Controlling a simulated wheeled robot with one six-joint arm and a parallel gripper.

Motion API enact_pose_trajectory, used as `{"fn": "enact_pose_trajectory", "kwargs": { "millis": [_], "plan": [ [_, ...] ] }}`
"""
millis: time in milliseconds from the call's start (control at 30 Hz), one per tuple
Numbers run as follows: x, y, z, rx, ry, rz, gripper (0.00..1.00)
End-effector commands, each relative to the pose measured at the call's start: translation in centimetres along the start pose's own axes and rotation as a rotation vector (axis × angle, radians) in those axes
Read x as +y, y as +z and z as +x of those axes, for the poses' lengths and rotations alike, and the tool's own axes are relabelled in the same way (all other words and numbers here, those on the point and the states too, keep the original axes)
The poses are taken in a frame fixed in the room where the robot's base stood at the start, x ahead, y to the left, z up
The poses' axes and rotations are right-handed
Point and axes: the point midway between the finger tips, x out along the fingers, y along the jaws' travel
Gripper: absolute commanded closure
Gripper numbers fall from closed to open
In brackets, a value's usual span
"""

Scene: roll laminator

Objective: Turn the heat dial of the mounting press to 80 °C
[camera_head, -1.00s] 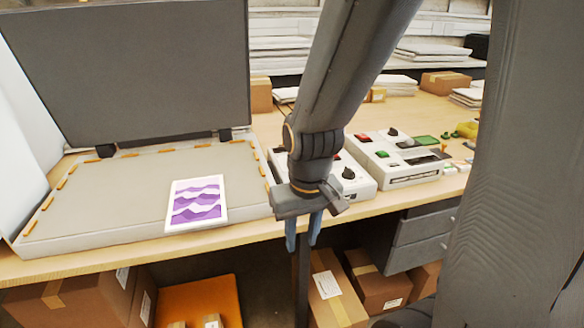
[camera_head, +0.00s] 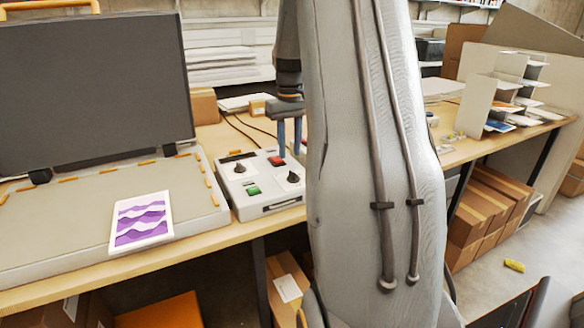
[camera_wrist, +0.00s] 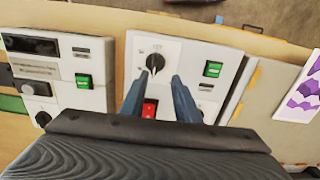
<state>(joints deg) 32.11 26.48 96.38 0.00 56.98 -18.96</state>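The mounting press (camera_head: 70,205) stands open at the left of the head view, its dark lid raised. Beside it is a white control box (camera_head: 262,204) with two black dials, a red switch (camera_head: 277,160) and a green switch (camera_head: 253,190). The front right dial (camera_head: 293,177) shows in the wrist view (camera_wrist: 155,62) with a pale pointer mark and a printed scale too small to read. My gripper (camera_head: 290,153) points down above the box, fingers apart and empty. In the wrist view its fingertips (camera_wrist: 154,80) flank the space just behind this dial, apart from it.
A purple-and-white print (camera_head: 141,220) lies on the press's front right. A second white control box (camera_wrist: 75,65) with a display and green switch stands beside the first in the wrist view. Cardboard boxes (camera_head: 490,205) are under the bench at right. My arm hides the middle bench.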

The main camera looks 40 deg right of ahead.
Motion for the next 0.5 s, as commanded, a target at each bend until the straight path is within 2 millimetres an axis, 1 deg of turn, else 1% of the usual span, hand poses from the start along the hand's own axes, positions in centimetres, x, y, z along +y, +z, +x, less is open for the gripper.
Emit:
{"fn": "enact_pose_trajectory", "kwargs": {
  "millis": [33, 167, 500],
  "plan": [
    [0.8, -0.2, 0.0, -0.002, -0.001, 0.007, 0.71],
    [1.3, -0.3, 0.7, -0.006, -0.002, 0.007, 0.71],
    [1.2, -0.2, 5.6, -0.006, -0.002, 0.006, 0.71]
  ]
}}
